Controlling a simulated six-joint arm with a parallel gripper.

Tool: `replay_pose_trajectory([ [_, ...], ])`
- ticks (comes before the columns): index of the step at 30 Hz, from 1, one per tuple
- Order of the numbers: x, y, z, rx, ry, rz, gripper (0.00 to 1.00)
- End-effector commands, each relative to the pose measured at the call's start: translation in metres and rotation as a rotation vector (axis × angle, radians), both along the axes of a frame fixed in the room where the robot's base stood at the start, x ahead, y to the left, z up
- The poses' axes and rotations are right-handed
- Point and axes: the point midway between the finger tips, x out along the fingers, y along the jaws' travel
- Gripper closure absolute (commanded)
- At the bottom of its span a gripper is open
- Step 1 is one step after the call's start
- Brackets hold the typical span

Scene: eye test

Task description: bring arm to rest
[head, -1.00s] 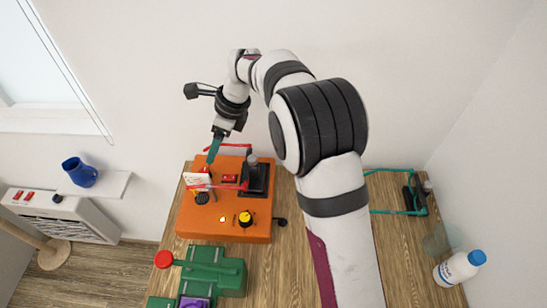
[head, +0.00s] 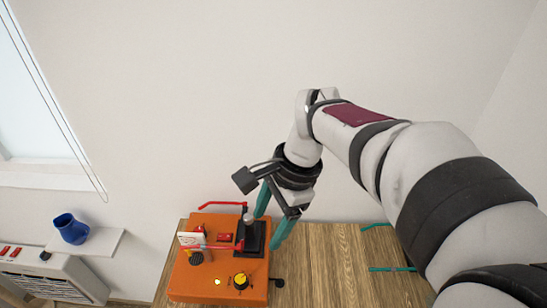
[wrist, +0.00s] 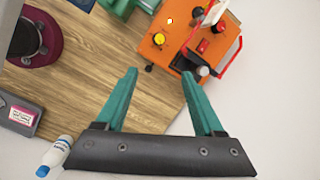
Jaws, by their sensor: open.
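My gripper (head: 269,221) is open, with two teal fingers spread apart and nothing between them. In the head view it hangs above the right end of the orange panel box (head: 240,292), over the table's back part. The wrist view also shows my gripper (wrist: 160,100) empty, with the orange box (wrist: 228,32) beyond the fingertips. The box carries a yellow knob (head: 240,281), a red switch (head: 224,237), a black base with a grey-topped lever (head: 249,218) and a red bar. My arm reaches in from the right and hides part of the table.
The wooden table (head: 335,262) has bare room right of the box. A teal frame (head: 390,268) stands farther right. The wrist view shows a white bottle (wrist: 54,156) and a green object (wrist: 118,6). A blue jug (head: 70,228) stands on a white wall shelf (head: 100,246).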

Motion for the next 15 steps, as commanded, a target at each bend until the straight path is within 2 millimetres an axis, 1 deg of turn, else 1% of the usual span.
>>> replay_pose_trajectory([
  [7,-0.001,0.000,0.000,0.000,0.000,0.003,0.30],
  [8,-0.003,-0.002,0.000,-0.002,-0.002,0.007,0.30],
  [9,-0.011,-0.007,0.002,-0.006,-0.011,0.029,0.30],
  [10,-0.022,-0.014,0.002,-0.014,-0.022,0.059,0.30],
  [11,-0.038,-0.024,0.002,-0.022,-0.035,0.103,0.30],
  [12,-0.064,-0.038,0.000,-0.039,-0.054,0.175,0.30],
  [14,-0.104,-0.057,-0.008,-0.063,-0.081,0.290,0.30],
  [15,-0.128,-0.066,-0.015,-0.077,-0.095,0.362,0.30],
])
